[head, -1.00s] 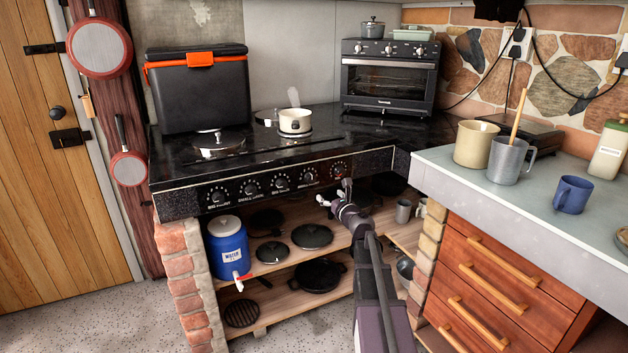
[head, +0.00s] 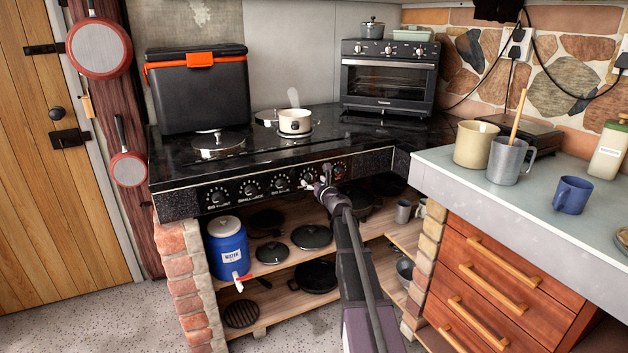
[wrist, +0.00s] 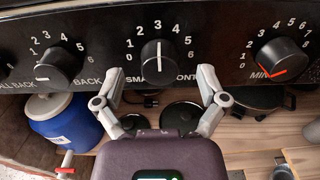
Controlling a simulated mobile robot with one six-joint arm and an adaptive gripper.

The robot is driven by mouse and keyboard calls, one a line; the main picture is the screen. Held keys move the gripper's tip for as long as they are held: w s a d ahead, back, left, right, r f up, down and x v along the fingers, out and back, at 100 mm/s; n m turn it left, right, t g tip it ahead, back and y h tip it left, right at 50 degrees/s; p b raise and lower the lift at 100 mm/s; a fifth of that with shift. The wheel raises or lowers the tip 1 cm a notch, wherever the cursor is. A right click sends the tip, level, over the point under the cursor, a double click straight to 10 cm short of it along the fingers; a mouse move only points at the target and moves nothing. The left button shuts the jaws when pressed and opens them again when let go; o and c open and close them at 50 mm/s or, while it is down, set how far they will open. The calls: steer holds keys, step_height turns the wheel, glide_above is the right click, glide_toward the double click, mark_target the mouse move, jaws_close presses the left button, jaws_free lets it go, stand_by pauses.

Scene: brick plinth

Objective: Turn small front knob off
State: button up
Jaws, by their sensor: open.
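The small front knob (wrist: 158,62) is black and round, in the middle of the wrist view. Its white line points straight up, at the 3. The words under it are partly hidden by the knob. My gripper (wrist: 160,82) is open, with one fingertip low on each side of this knob. No contact shows. In the head view my gripper (head: 318,188) is at the stove's front panel, just below and over the right part of the knob row, and partly hides this knob.
The knob to the left (wrist: 58,65) points near 0. The red-lined knob (wrist: 282,60) is to the right. Below the panel, a shelf (head: 262,320) holds a blue water container (head: 228,252) and dark pans. The counter (head: 520,215) with drawers stands close at right.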

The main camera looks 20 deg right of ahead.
steer(key=shift+w, duration=0.9)
steer(key=c, duration=1.2)
steer(key=shift+o, duration=0.2)
steer(key=shift+d, duration=0.25)
steer(key=shift+a, duration=0.15)
